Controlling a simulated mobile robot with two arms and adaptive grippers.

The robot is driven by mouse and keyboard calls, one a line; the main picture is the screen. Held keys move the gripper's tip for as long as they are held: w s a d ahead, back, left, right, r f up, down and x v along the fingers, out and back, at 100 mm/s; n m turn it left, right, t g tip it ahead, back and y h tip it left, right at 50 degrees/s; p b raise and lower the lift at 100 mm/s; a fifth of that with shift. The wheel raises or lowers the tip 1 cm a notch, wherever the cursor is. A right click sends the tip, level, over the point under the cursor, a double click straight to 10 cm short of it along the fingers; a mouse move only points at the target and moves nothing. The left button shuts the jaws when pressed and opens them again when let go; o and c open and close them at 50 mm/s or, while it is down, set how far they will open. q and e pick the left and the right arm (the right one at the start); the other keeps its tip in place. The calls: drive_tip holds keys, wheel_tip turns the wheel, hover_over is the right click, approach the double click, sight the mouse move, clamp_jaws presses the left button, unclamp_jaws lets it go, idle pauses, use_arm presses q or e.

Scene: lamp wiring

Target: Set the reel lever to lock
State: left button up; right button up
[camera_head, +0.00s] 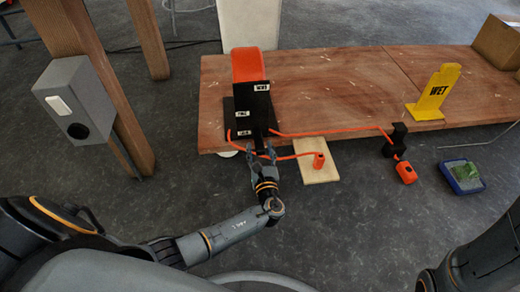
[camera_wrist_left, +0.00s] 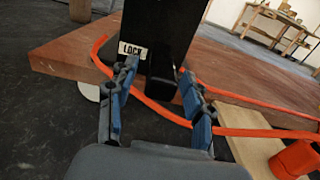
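The orange reel (camera_head: 247,65) sits in a black stand (camera_head: 243,104) on the wooden platform. White labels run down the stand; the LOCK label (camera_wrist_left: 132,49) reads clearly in the left wrist view and is the lowest one (camera_head: 245,133) in the head view. A black, lever-like part (camera_wrist_left: 161,88) sticks out low on the stand, between my left fingers. My left gripper (camera_head: 262,150) is at the foot of the stand; its blue-padded fingers (camera_wrist_left: 158,72) are apart, with no clear contact on the black part. My right gripper is not in view.
Orange cable (camera_head: 330,131) runs from the stand along the platform edge (camera_head: 450,122) and loops near my left gripper. A pale board (camera_head: 318,172) with an orange piece (camera_head: 319,160) lies to its right. A yellow WET sign (camera_head: 436,92) stands farther right. A wooden post (camera_head: 115,95) stands left.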

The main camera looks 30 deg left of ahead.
sight(260, 147)
use_arm(q)
drive_tip(key=shift+r, duration=0.15)
wheel_tip(260, 147, up, 10)
drive_tip(key=shift+f, duration=0.15)
idle(0.3)
idle(0.4)
